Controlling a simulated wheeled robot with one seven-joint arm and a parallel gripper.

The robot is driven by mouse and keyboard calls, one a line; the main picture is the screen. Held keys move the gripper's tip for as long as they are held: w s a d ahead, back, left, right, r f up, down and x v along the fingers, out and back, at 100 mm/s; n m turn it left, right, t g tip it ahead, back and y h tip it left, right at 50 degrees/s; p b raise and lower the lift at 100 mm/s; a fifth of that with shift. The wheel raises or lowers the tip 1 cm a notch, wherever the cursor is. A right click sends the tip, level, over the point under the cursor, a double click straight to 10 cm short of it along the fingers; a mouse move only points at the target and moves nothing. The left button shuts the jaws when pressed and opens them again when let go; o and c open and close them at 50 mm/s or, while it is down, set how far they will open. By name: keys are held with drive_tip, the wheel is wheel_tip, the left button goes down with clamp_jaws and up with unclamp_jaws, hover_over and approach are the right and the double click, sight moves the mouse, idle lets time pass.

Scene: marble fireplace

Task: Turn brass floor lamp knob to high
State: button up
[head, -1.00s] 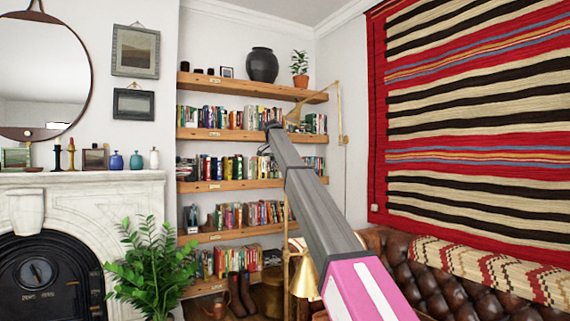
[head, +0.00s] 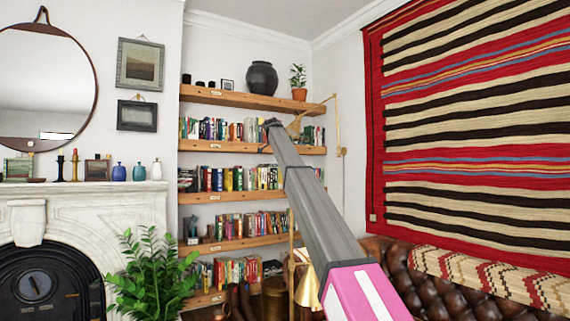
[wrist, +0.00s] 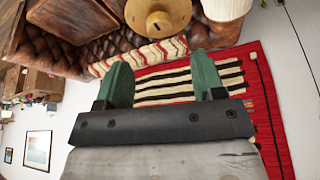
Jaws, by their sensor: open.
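A brass floor lamp stands in front of the sofa and shelves in the head view. My gripper (wrist: 162,62) has two green fingers, open and empty. In the head view my arm reaches up and away, and its far end overlaps the shelves; the fingers are not clear there.
A brown leather sofa (head: 440,297) is at the lower right below a striped wall rug (head: 470,120). Bookshelves (head: 235,145) fill the alcove. A leafy plant (head: 150,275) stands by the marble fireplace (head: 105,210). A pale lampshade (wrist: 226,8) shows in the wrist view.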

drive_tip(key=s+d+r+n+t+y, duration=0.3)
drive_tip(key=s+n, duration=0.1)
drive_tip(key=n, duration=0.8)
drive_tip(key=x, duration=0.7)
drive_tip(key=a+x, duration=0.1)
drive_tip(key=x, duration=0.3)
drive_tip(key=shift+w, duration=0.1)
drive_tip(key=c, duration=0.9)
